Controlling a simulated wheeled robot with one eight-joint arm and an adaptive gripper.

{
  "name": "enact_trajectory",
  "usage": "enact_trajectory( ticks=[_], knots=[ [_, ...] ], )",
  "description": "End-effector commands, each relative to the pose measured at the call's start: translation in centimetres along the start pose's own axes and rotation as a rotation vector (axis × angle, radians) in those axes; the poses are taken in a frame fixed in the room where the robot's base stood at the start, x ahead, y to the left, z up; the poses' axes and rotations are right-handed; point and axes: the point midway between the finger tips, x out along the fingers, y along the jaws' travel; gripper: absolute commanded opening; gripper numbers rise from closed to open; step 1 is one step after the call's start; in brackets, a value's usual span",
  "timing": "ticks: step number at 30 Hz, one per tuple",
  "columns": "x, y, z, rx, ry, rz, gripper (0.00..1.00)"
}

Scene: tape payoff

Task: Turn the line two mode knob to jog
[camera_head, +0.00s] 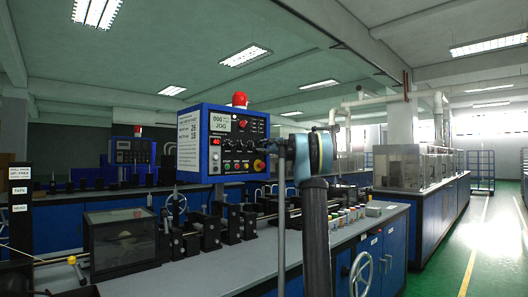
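A blue control box (222,142) stands on the bench left of the middle. Its pale screen (220,124) shows "000" and "JOG", and a red display below it reads 40. A row of small dark knobs (238,147) runs across its face. Their labels and pointer directions are too small to read, so I cannot tell which is the line two mode knob. My gripper (276,147) appears at the box's right edge, seen side-on and partly hidden by my arm. I cannot tell whether it touches anything or how its fingers stand.
A red emergency button (259,165) sits at the face's lower right, and a red beacon (240,99) is on top. A second control box (132,151) stands farther back left. The bench (200,283) carries a dark clear-sided case (122,240) and several black fixtures. Green floor is open at right.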

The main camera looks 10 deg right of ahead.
Motion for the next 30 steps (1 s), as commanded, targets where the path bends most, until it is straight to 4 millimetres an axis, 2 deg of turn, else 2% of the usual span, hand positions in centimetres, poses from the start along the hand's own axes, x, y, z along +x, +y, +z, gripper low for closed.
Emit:
enact_trajectory(
  ticks=[7, 11, 24, 30],
  knots=[
    [-0.1, 0.0, 0.1, 0.001, -0.002, 0.0, 0.38],
    [-1.2, -0.1, 0.1, 0.001, -0.001, -0.001, 0.38],
    [-9.0, 0.0, -0.1, 0.001, 0.001, -0.001, 0.38],
    [-11.2, 0.0, -0.2, 0.001, 0.0, 0.0, 0.38]
  ],
)
